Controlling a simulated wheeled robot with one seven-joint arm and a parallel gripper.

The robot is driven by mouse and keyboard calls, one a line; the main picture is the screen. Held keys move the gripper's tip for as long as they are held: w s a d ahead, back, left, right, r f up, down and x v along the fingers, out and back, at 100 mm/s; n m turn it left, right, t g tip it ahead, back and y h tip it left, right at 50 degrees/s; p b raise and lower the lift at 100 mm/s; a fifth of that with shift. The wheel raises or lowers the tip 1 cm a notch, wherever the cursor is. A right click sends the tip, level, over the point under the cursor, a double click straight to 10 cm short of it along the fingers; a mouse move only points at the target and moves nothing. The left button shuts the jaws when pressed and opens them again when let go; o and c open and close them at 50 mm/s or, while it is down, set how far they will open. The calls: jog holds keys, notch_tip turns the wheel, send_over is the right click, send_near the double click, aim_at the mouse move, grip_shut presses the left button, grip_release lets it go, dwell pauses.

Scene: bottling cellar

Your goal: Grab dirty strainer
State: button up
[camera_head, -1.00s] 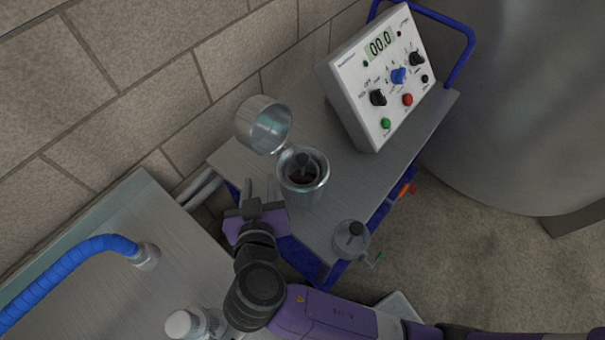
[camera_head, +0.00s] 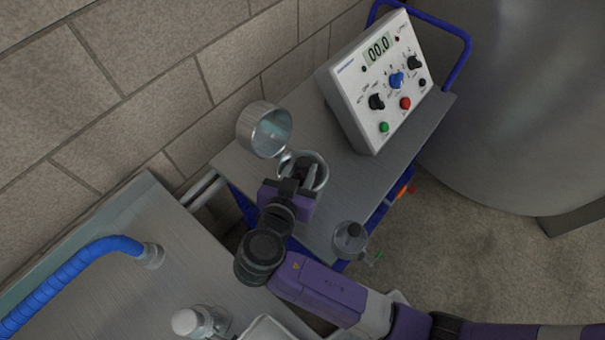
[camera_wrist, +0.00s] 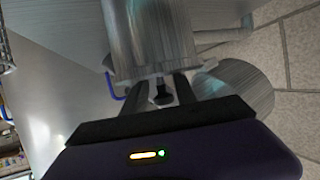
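An open metal strainer housing (camera_head: 322,171) stands on the cart, its round lid (camera_head: 264,128) swung up at its upper left. My gripper (camera_head: 301,170) is over the housing mouth, its fingers parted and covering most of the inside. In the wrist view, a black knob (camera_wrist: 162,91) stands between the two fingers (camera_wrist: 164,90), with gaps visible beside it; I see no clear grip on it. A metal cylinder, seemingly the housing (camera_wrist: 150,40), lies just beyond. The strainer's body and any dirt on it are hidden now.
A control box (camera_head: 382,85) stands on the cart (camera_head: 345,175) behind the housing. A smaller metal vessel with a black knob (camera_head: 350,240) sits at the cart's near edge. A steel table (camera_head: 150,285) with a blue hose (camera_head: 70,275) is at left. A block wall runs behind.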

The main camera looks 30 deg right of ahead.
jog(key=shift+w+d+f, duration=0.25)
jog(key=shift+w+d, duration=0.1)
grip_shut()
dwell(1.2)
